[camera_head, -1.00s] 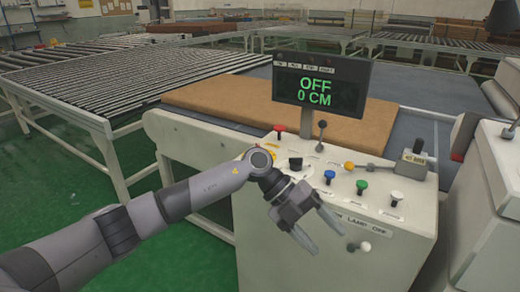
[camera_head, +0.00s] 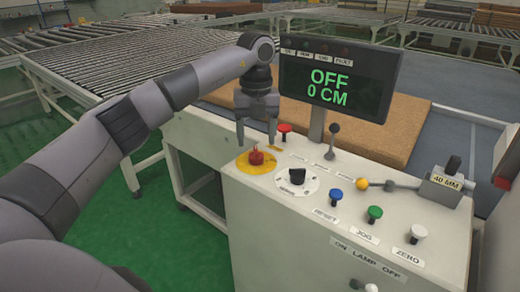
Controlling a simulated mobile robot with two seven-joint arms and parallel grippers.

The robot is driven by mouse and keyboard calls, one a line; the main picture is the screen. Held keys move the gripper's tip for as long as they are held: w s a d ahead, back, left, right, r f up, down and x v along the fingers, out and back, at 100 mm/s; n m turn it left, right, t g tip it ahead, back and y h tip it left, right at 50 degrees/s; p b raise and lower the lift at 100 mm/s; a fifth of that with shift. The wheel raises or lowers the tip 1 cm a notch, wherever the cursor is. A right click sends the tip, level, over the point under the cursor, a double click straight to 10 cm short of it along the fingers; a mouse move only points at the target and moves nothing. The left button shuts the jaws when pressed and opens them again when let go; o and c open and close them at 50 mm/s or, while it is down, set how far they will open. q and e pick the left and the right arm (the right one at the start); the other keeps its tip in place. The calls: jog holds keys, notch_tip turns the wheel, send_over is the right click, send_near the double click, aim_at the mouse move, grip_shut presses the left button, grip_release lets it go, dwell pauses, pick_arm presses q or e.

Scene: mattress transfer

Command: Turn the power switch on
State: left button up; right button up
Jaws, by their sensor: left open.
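The control panel (camera_head: 330,225) is a pale sloped console. A black rotary knob (camera_head: 297,177) sits on a white round dial near its left side; its dial lettering is too small to read surely. Left of it is a red mushroom button (camera_head: 256,157) on a yellow disc (camera_head: 243,166). The display (camera_head: 335,85) reads OFF and 0 CM. My left gripper (camera_head: 256,140) points down with its fingers apart and empty, just above or behind the red button; contact cannot be told. It is up and left of the black knob. My right gripper is not in view.
Blue (camera_head: 336,196), green (camera_head: 374,213) and white (camera_head: 417,233) buttons line the panel front. A small red button (camera_head: 285,130), a black lever (camera_head: 333,140) and a yellow-knobbed lever (camera_head: 362,184) stand behind. A roller conveyor (camera_head: 130,65) is at back left.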

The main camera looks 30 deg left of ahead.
aim_at(257, 152)
pick_arm(q)
notch_tip(257, 152, down, 5)
jog(key=shift+f, duration=0.15)
jog(key=c, duration=1)
